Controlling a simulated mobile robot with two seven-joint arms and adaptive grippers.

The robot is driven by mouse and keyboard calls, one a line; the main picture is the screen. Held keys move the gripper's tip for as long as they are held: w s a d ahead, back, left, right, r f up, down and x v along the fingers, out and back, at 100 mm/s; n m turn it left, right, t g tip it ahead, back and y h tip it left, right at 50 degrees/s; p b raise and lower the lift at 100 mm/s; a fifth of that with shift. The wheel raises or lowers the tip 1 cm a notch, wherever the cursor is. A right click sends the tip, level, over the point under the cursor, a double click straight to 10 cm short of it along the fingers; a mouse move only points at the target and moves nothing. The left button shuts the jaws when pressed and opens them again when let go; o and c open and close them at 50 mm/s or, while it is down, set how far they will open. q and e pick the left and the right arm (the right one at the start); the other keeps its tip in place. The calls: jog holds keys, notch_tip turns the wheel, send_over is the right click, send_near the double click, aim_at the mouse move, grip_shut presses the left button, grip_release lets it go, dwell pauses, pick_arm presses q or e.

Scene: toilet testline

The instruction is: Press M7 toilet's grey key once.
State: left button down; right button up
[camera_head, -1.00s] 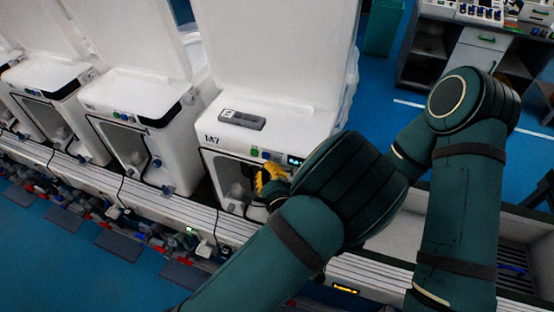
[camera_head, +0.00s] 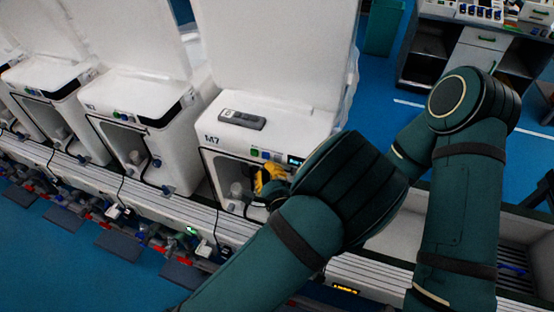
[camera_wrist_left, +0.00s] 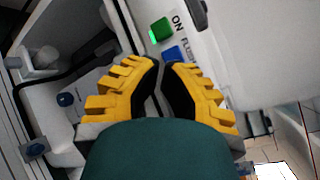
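The M7 toilet (camera_head: 222,165) stands in the middle of the head view, with its lid raised. Its front panel has a green key (camera_head: 255,153) and a blue key (camera_head: 266,155). The wrist view shows the green key (camera_wrist_left: 160,30) marked ON and the blue key (camera_wrist_left: 174,54) marked FLUSH. I cannot make out a grey key; the gripper may cover it. My left gripper (camera_head: 262,177), with yellow fingers, is at the panel just below the keys. In the wrist view its fingertips (camera_wrist_left: 164,65) are nearly together, empty, close to the blue key. Contact cannot be told.
A grey remote-like device (camera_head: 242,120) lies on top of M7. Another toilet (camera_head: 130,115) stands to the left. A conveyor rail (camera_head: 165,205) runs in front. My arm hides the right part of M7's front.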

pick_arm(q)
jog(key=shift+w, duration=0.1)
dwell(0.3)
jog(key=shift+w+d, duration=0.15)
jog(key=shift+w, duration=0.15)
jog(key=shift+w+d, duration=0.15)
jog(key=shift+w, duration=0.25)
dwell(0.7)
jog(key=shift+s, duration=0.1)
jog(key=shift+s+a+p, duration=0.3)
jog(key=shift+s+p, duration=0.05)
jog(key=shift+s, duration=0.4)
jog(key=s, duration=0.1)
jog(key=s+a, duration=0.1)
jog(key=s, duration=0.1)
jog(key=s+a, duration=0.1)
jog(key=shift+s+p, duration=0.3)
dwell(0.3)
dwell(0.7)
